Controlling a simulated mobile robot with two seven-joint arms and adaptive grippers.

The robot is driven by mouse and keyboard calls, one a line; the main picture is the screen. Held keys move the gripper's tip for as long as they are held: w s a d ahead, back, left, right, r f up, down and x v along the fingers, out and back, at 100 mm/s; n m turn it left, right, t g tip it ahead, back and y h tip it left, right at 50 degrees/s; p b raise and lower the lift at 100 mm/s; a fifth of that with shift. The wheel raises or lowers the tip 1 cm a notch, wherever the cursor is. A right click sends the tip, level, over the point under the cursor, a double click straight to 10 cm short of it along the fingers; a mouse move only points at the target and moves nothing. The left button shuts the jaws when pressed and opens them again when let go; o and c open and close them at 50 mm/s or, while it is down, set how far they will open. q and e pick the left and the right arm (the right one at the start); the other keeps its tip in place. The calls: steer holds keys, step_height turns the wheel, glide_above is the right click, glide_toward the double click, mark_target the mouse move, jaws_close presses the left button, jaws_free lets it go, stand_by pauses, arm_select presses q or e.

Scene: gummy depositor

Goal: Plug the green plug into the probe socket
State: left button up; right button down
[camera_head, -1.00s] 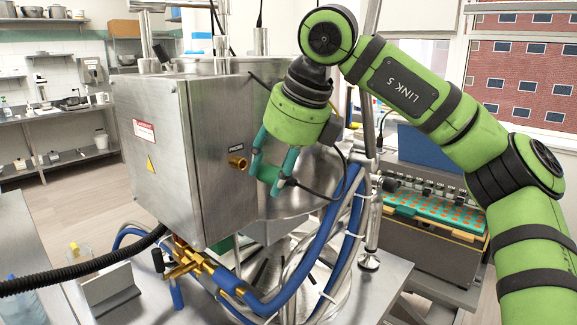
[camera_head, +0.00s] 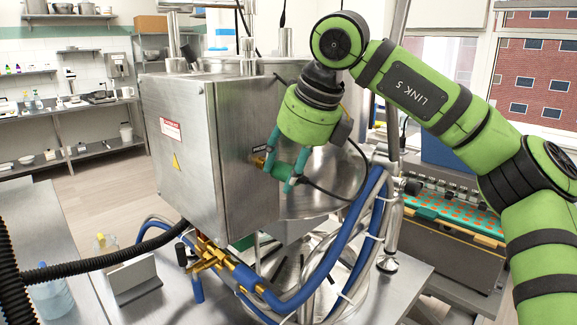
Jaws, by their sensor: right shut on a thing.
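My right gripper (camera_head: 281,174) is at the right face of the steel cabinet, its teal fingers pointing down. It is shut on the green plug (camera_head: 280,171), which lies roughly level between the fingers. A black cable runs from the plug's back to the right. The brass probe socket (camera_head: 257,161) sticks out of the cabinet face just left of the plug. One finger partly covers the socket. The plug's front end is at the socket's mouth, but I cannot tell whether it is inside or only touching. My left gripper is out of view.
The steel cabinet (camera_head: 190,165) with a warning label stands left of the gripper. Blue hoses (camera_head: 335,255) and brass valves (camera_head: 210,258) lie below. A steel hopper (camera_head: 325,185) is behind the gripper. A tray of orange pieces (camera_head: 455,215) is at right.

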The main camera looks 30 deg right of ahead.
steer(key=shift+w+a+r+p, duration=0.1)
steer(key=shift+w+a+p, duration=0.2)
steer(key=shift+w+p, duration=0.45)
steer(key=shift+w+b, duration=0.1)
steer(key=shift+b, duration=0.2)
steer(key=c, duration=0.6)
jaws_free()
steer(key=v, duration=1.2)
